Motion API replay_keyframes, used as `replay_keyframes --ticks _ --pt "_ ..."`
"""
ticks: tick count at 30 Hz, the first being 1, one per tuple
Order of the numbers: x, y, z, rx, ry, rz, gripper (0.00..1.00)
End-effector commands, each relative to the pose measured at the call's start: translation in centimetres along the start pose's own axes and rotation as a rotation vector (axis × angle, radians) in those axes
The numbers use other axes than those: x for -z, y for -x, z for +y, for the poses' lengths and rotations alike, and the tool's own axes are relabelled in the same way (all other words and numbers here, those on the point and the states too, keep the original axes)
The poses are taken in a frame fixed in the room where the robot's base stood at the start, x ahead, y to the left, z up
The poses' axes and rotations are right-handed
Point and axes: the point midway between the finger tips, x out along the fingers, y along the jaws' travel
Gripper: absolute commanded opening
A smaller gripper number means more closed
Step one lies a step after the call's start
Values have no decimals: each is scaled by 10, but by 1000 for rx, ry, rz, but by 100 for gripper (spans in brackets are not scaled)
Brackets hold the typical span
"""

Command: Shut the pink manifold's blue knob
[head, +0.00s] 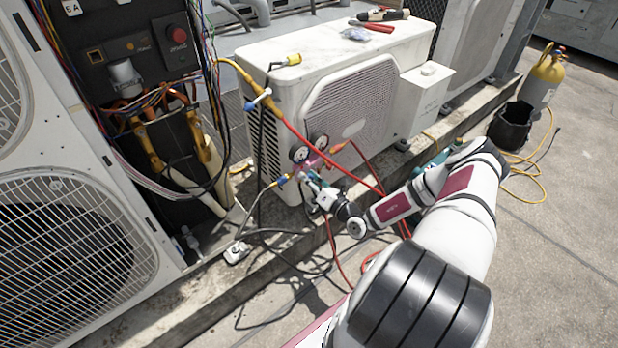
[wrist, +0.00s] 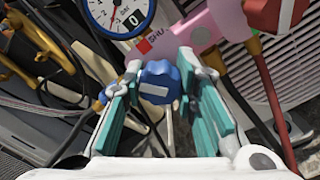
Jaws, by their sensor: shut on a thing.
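The pink manifold (wrist: 205,25) hangs in front of the white condenser and also shows in the head view (head: 312,164). Its blue knob (wrist: 160,82) has a white bar across its face, lying nearly level in the wrist view. My gripper (wrist: 159,76) is shut on the blue knob, one teal-padded finger on each side. In the head view my gripper (head: 312,187) reaches the manifold from the lower right and hides the knob. A label with "0" and part of "SHU" shows just above the knob. A blue-rimmed gauge (wrist: 118,14) sits at the upper left.
A red knob (wrist: 274,14) is at the manifold's right end. Red hoses (head: 333,160) and dark hoses hang around my gripper. The white condenser (head: 345,40) stands close behind. An open electrical panel (head: 115,50) with loose wires is at left. Pavement (head: 570,200) at right is mostly free.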

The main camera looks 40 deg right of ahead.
Motion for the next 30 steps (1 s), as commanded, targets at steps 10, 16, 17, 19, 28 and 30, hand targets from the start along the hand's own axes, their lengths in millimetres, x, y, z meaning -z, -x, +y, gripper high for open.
replay_keyframes --ticks 10,16,17,19,28,30 --pt "-1 0 0 0 -314 -2 0" --pt "-1 0 -1 0 -460 -2 0" --pt "-1 0 -1 0 -477 -2 0" --pt "-1 0 -1 0 -515 -2 0" --pt "-1 0 -1 0 -611 -2 0" --pt "-1 0 -1 1 -619 -2 0"
